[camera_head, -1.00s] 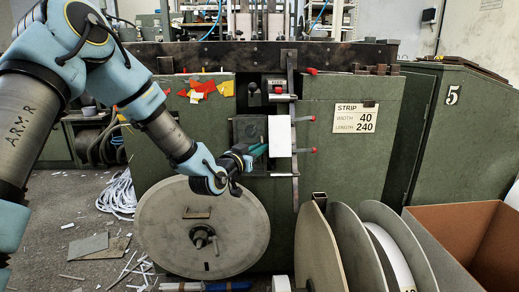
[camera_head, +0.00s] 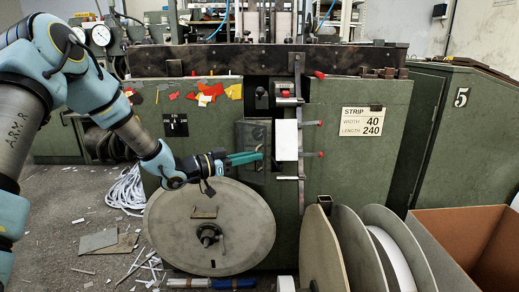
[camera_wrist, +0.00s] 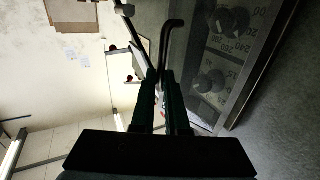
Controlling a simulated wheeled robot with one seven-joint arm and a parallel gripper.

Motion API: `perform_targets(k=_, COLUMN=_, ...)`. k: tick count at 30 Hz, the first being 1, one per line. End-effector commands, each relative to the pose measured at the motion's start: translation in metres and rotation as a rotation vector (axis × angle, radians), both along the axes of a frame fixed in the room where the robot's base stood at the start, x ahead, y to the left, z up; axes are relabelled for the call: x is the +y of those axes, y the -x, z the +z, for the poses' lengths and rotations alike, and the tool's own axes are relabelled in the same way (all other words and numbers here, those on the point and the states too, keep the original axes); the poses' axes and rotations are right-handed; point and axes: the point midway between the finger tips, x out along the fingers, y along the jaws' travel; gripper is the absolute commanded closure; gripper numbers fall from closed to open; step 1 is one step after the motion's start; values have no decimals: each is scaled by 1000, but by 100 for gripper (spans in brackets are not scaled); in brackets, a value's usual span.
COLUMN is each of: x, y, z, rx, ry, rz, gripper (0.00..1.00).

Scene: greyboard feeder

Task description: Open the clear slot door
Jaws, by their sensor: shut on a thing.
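The clear slot door (camera_head: 250,134) is a smoky see-through panel on the green machine front, left of the white strip. In the wrist view the door (camera_wrist: 215,100) fills the upper right, with dark knobs and printed numbers showing through it. My gripper (camera_head: 259,153) reaches it from the left with teal fingers. In the wrist view my gripper (camera_wrist: 163,75) is shut on a dark bent handle (camera_wrist: 166,45), which hooks to the right at its top. Where the handle joins the door is unclear. Whether the door stands ajar is hard to tell.
A large grey reel (camera_head: 209,245) stands just below my gripper. The white strip (camera_head: 286,141) and red-tipped levers (camera_head: 313,154) are right of the door. More reels (camera_head: 365,250) and an open cardboard box (camera_head: 482,240) stand at the lower right.

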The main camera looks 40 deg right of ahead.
Motion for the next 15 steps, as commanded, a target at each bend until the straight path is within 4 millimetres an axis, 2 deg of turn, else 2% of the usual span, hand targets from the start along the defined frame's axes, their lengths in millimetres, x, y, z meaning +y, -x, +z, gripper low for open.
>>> perform_targets(k=12, x=37, y=-23, z=2, rx=-4, ry=1, rz=-398, gripper=100)
perform_targets(k=15, x=46, y=-30, z=2, rx=-1, ry=0, rz=-428, gripper=100)
